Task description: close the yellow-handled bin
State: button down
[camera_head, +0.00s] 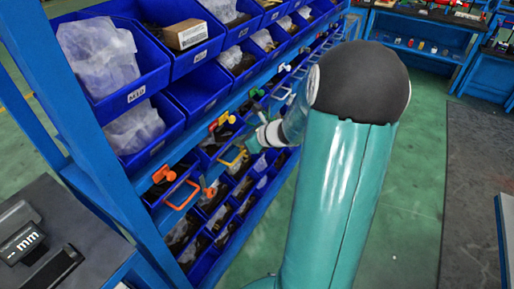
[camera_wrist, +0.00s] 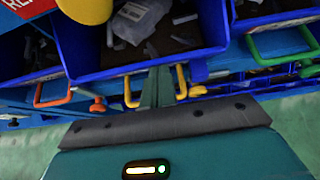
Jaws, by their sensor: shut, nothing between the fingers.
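The yellow handle (camera_head: 232,157) is on the lower part of the blue rack, right of an orange handle. In the wrist view, two ends of the yellow handle (camera_wrist: 127,92) show on either side of my fingers; its middle is hidden. Behind it is a blue bin (camera_wrist: 110,72) with grey and clear parts inside. My gripper (camera_wrist: 158,88) is shut and empty, its fingertips at the bin's front wall; I cannot tell if they touch it. In the head view my gripper (camera_head: 253,143) is beside the yellow handle, partly hidden by my arm.
An orange handle (camera_wrist: 52,95) is to the left and a green handle (camera_wrist: 283,48) to the right. A yellow knob (camera_wrist: 87,8) is close above the bin. Upper blue bins (camera_head: 118,95) hold bags and boxes. Green floor (camera_head: 410,210) is open at right.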

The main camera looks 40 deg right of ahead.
aim_at(231, 136)
jog(key=w, duration=0.1)
jog(key=w+a, duration=0.1)
jog(key=w, duration=0.1)
jog(key=shift+w+r, duration=0.1)
jog(key=shift+w, duration=0.05)
jog(key=shift+w+a, duration=0.15)
dwell(0.3)
